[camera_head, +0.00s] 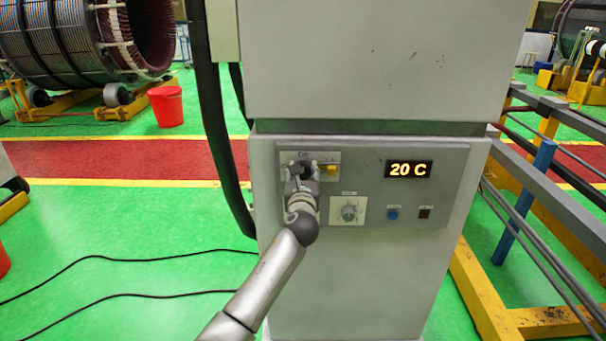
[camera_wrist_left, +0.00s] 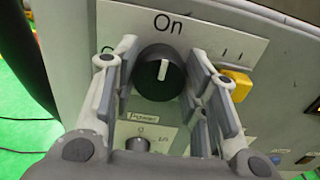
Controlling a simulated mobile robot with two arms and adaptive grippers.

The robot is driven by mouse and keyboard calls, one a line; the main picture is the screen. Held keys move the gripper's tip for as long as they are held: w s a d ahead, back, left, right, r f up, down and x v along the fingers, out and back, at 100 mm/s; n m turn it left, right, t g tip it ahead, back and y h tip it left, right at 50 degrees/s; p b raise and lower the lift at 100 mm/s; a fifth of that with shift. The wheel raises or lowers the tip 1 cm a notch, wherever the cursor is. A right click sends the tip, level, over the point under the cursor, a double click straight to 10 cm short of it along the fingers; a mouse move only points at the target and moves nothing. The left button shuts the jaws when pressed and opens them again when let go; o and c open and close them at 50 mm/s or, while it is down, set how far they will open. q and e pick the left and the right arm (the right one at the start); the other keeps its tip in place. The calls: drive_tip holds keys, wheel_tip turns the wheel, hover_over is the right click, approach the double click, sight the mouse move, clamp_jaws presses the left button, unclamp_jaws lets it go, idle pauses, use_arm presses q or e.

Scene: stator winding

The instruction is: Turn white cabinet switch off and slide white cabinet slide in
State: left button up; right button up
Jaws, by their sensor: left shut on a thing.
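The white cabinet (camera_head: 350,275) stands in the middle of the head view with a control panel on its front. Its black rotary switch knob (camera_wrist_left: 160,72) sits on a pale plate under the word "On". The knob's white mark points up toward "On". My left gripper (camera_head: 303,170) is at the panel's upper left and covers most of the knob in the head view. In the left wrist view, my left gripper (camera_wrist_left: 163,85) has a finger on each side of the knob and is shut on it. I cannot identify the cabinet slide for certain. My right gripper is not in view.
A yellow block (camera_head: 331,170) sits just right of the switch. Below are a grey dial (camera_head: 349,211) and a blue button (camera_head: 393,214). A display (camera_head: 409,169) reads "20 C". A dark hose (camera_head: 222,150) hangs left of the cabinet; a yellow and grey frame (camera_head: 465,290) stands right.

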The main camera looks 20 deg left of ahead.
use_arm(q)
drive_tip(key=shift+n, duration=0.3)
drive_tip(key=n, duration=0.3)
drive_tip(key=shift+n+b, duration=0.35)
drive_tip(key=shift+n, duration=0.05)
drive_tip(key=n+b, duration=0.1)
drive_tip(key=n, duration=0.3)
drive_tip(key=shift+f, duration=0.1)
drive_tip(key=n+b, duration=0.2)
drive_tip(key=n, duration=0.3)
drive_tip(key=shift+f, duration=0.1)
drive_tip(key=shift+n+b, duration=1)
drive_tip(key=shift+n, duration=1.3)
drive_tip(key=o, duration=1)
drive_tip(key=shift+a, duration=0.1)
